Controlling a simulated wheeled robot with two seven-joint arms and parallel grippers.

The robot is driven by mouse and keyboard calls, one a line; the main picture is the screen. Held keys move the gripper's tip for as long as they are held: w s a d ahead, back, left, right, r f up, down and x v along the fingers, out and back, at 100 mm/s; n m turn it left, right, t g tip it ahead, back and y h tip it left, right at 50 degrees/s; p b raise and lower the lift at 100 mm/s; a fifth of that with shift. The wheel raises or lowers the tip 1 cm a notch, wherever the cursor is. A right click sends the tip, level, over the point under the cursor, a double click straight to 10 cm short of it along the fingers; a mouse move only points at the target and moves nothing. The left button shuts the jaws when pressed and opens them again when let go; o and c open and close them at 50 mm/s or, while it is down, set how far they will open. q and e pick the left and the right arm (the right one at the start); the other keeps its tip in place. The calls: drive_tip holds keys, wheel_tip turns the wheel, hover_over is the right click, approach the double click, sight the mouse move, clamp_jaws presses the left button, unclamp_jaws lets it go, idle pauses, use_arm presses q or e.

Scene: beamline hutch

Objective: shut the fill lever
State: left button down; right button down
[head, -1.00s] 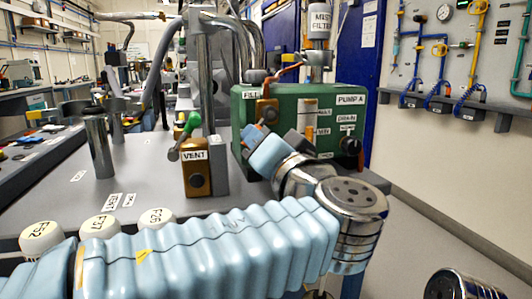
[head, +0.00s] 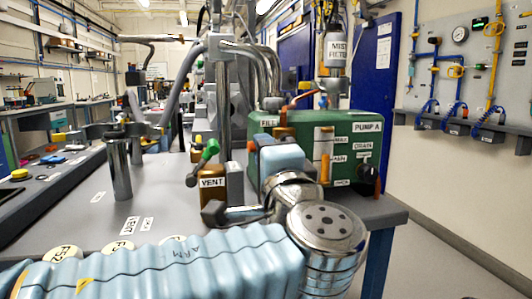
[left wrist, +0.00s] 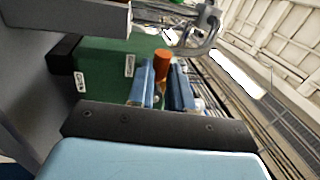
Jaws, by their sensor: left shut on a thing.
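The green PUMP A box (head: 335,118) stands at the back right of the grey bench. In the left wrist view, the two blue fingers (left wrist: 162,85) are shut on an orange cylindrical handle (left wrist: 161,64), apparently the fill lever's. The green pump face (left wrist: 105,60) lies beside it. My right gripper is out of view.
A chrome post (head: 119,168) stands farther left. The bench middle is clear.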

use_arm(q)
drive_tip(key=shift+r+m, duration=0.15)
drive_tip(key=shift+m, duration=0.25)
drive_tip(key=c, duration=1)
unclamp_jaws()
drive_tip(key=shift+c, duration=0.2)
drive_tip(key=b+v, duration=0.1)
drive_tip(key=v, duration=1.3)
